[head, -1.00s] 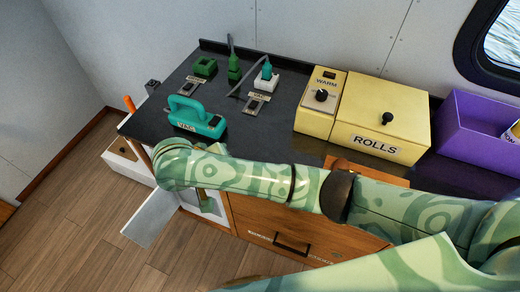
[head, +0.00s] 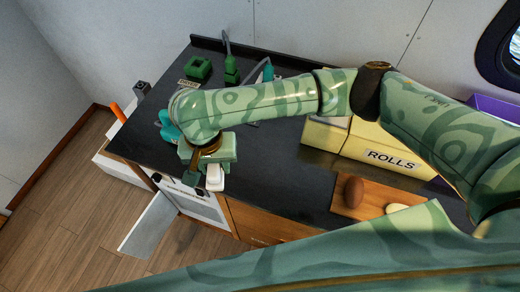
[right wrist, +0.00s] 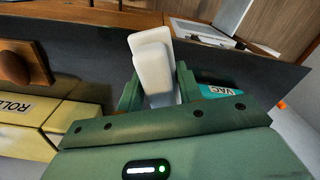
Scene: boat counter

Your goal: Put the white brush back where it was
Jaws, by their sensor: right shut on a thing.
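The white brush (head: 214,180) is in my right gripper (head: 202,182), near the counter's front left edge in the head view. In the right wrist view the brush (right wrist: 153,68) is a pale rounded block standing out from between the two green fingers, which are shut on it. My right arm reaches over the counter and hides part of it. My left gripper is not in view.
The dark counter (head: 275,185) carries a teal vacuum tool (head: 168,126), green holders (head: 198,68), a yellow ROLLS box (head: 385,157) and a wooden board (head: 370,202) with a brown roll (head: 353,191). Below its front left, a grey flap (head: 150,222) sticks out.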

